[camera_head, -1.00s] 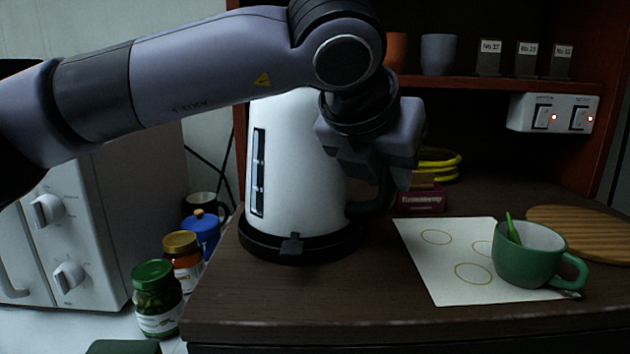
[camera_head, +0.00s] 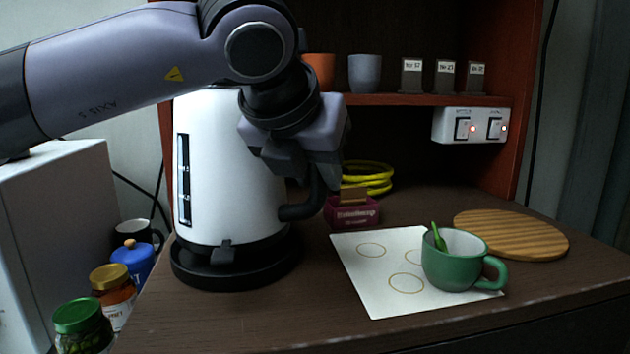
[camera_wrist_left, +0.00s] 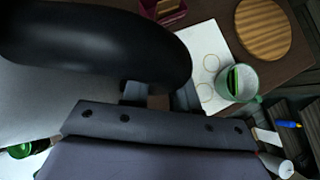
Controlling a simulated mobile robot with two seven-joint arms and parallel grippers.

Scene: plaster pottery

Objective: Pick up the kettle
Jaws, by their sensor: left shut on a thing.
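The kettle (camera_head: 225,150) has a tall white body, a dark level window and a black handle (camera_head: 300,210) on its right side. It stands upright over its round black base (camera_head: 235,275); I cannot tell whether a small gap lies between them. My left gripper (camera_head: 312,182) is shut on the handle, and my arm passes across the kettle's top and hides it. In the left wrist view the handle (camera_wrist_left: 110,45) is large and dark before my fingers (camera_wrist_left: 160,97), with the pale body (camera_wrist_left: 40,105) at left. My right gripper is not in view.
A green mug (camera_head: 455,265) with a green spoon stands on a white sheet (camera_head: 375,285) right of the kettle. A round wooden board (camera_head: 515,235), a dark red box (camera_head: 352,212) and yellow rings (camera_head: 368,180) are near. Jars (camera_head: 82,322) stand lower left. A shelf (camera_head: 400,99) is behind.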

